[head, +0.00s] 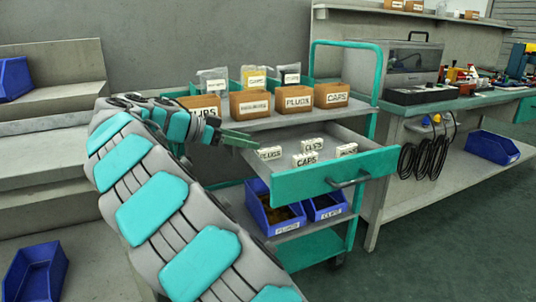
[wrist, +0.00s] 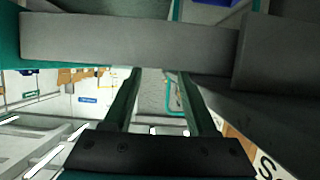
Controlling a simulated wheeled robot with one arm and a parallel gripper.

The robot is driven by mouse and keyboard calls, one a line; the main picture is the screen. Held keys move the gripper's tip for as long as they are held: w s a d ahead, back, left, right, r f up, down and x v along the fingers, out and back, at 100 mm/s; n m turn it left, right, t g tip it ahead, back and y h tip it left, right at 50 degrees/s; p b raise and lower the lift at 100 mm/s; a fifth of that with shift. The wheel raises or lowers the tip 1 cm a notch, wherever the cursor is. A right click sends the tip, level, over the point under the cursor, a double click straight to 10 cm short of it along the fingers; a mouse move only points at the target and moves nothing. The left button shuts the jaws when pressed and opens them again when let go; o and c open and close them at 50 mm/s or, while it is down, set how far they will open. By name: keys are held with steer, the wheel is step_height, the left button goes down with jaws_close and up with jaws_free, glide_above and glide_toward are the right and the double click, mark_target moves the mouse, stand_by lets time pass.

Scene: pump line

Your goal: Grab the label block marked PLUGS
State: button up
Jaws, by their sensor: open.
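The white label block marked PLUGS (head: 269,153) lies at the left end of the open drawer (head: 335,180) of the teal-framed cart. White blocks marked CLIPS (head: 311,145) and CAPS (head: 306,159) lie to its right, with another block (head: 346,149) whose marking is hard to read. My gripper (head: 240,139) is at the drawer's left edge, above and left of the PLUGS block, and apart from it in the picture. In the wrist view my gripper (wrist: 160,78) is open, with nothing seen between its fingers. I cannot make out the PLUGS block in that view.
Cardboard boxes, one marked PLUGS (head: 293,99) and one marked CAPS (head: 331,95), stand on the cart top behind the drawer. Blue bins (head: 276,214) sit on the lower shelf. A workbench (head: 460,104) with tools stands at right. A grey beam (wrist: 130,38) crosses the wrist view.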

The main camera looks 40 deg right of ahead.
mark_target(275, 147)
steer(key=x, duration=0.9)
steer(key=shift+p, duration=0.4)
steer(key=shift+c, duration=0.3)
jaws_close()
